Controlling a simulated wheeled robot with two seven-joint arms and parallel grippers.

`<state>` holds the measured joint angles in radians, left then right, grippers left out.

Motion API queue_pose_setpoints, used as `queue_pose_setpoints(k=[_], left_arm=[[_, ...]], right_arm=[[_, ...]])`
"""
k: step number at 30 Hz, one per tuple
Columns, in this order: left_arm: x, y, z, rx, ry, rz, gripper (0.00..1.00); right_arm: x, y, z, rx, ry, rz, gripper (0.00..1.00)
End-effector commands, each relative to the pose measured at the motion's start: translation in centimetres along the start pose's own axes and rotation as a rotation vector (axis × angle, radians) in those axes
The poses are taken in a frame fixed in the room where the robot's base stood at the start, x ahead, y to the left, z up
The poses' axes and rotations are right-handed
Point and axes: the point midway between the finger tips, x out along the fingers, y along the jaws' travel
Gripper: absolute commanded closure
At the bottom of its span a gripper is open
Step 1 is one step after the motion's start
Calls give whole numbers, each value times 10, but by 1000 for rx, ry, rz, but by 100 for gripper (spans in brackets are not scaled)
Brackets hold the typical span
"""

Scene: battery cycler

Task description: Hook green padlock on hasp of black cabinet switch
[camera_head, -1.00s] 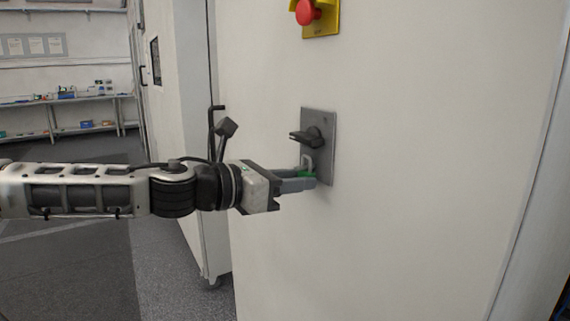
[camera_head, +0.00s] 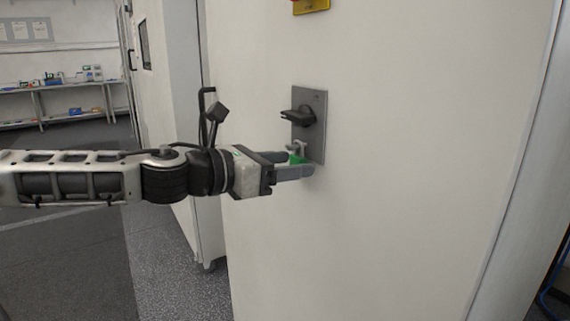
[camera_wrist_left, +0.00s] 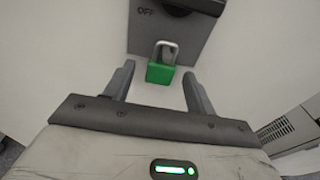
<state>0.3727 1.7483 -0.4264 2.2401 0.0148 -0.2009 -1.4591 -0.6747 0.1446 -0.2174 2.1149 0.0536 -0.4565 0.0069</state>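The black switch (camera_head: 304,115) sits on a grey plate (camera_head: 315,140) on the white cabinet front. In the left wrist view the plate (camera_wrist_left: 200,50) shows "OFF" beside the switch. The green padlock (camera_head: 296,159) is at the plate's lower part. In the left wrist view the padlock (camera_wrist_left: 160,73) is upright, its grey shackle up against the plate's lower part. My left gripper (camera_head: 299,164) is open around the padlock, with a visible gap on both sides. The padlock stays up unheld; exactly how the shackle passes through the hasp is unclear. My right gripper is not in view.
A yellow plate (camera_head: 312,6) is above the switch. A black door handle (camera_head: 208,112) is on the cabinet unit at left. Shelves (camera_head: 60,95) stand far back left. The cabinet front right of and below the switch is clear.

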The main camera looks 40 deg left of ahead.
Motion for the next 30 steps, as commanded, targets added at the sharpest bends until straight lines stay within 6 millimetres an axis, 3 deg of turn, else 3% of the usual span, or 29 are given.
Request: queue_pose_setpoints(k=[14, 23, 30], left_arm=[[-8, -1, -2, 10, -2, -3, 44], [-48, 1, -3, 8, -4, 4, 44], [-94, 1, -2, 6, -5, 7, 44]], right_arm=[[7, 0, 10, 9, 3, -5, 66], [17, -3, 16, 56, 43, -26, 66], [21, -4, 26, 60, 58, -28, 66]])
